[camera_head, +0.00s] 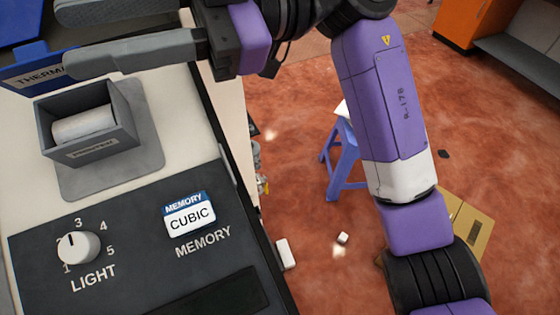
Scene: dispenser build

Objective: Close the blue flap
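A blue flap (28,56) with a label reading "THERMA…" stands raised behind a grey open-topped box (90,150) at the upper left. A white roll (82,124) sits in the box. My gripper (63,38) reaches in from the upper right with its two grey fingers apart and nothing seen between them. The nearer fingertip overlaps the right end of the flap's label. I cannot tell whether it touches the flap. The flap's right end is hidden behind this finger.
Right of the counter edge is red floor with a blue stool (345,160), a cardboard box (466,225) and small litter. An orange cabinet (472,22) stands at the upper right.

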